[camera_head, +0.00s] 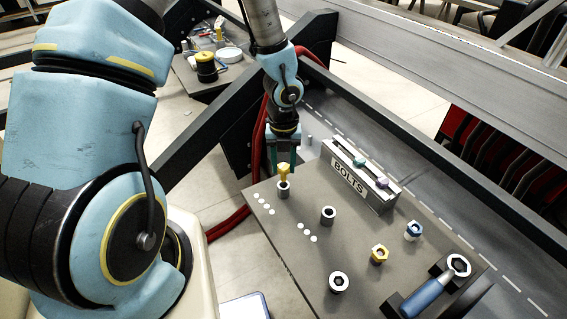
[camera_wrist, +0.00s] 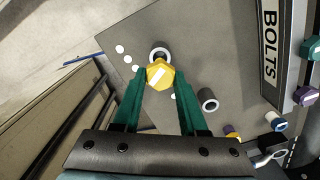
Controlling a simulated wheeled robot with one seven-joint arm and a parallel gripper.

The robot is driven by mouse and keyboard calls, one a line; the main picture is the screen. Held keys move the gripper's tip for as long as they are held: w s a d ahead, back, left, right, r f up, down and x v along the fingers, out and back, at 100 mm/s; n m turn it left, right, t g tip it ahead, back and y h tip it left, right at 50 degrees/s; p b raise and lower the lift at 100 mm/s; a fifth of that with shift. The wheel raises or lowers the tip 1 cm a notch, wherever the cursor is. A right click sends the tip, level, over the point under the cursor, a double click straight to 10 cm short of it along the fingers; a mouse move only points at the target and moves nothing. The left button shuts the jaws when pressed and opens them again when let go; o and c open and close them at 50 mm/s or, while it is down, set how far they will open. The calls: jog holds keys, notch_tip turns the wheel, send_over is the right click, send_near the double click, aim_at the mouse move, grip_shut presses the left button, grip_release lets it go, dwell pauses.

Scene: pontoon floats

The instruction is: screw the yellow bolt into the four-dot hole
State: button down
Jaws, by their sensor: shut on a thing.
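The yellow bolt (camera_head: 284,170) is upright in my gripper (camera_head: 283,160), directly above a grey collared hole (camera_head: 283,189) at the plate's left corner. A row of white dots (camera_head: 263,204) lies beside this collar. In the wrist view the bolt's yellow hex head (camera_wrist: 160,75), with a white mark, sits between the green fingertips of my gripper (camera_wrist: 160,80). The collar's pale rim (camera_wrist: 160,51) shows just beyond the head. The bolt's lower end is at or just above the collar's mouth; I cannot tell whether it is inside.
An open collar (camera_head: 328,214) with dots beside it and another open collar (camera_head: 338,281) stand nearby. Blue (camera_head: 413,230) and yellow (camera_head: 379,254) bolts sit in other collars. The BOLTS rack (camera_head: 349,181) is behind. A blue-handled wrench (camera_head: 428,296) lies front right.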

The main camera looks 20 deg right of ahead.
aim_at(284, 177)
jog(key=shift+f+b, duration=1.95)
jog(key=shift+f, duration=0.6)
jog(key=shift+c, duration=1.8)
grip_release()
notch_tip(284, 177, up, 11)
jog(key=shift+f+p, duration=0.1)
jog(key=shift+p, duration=0.6)
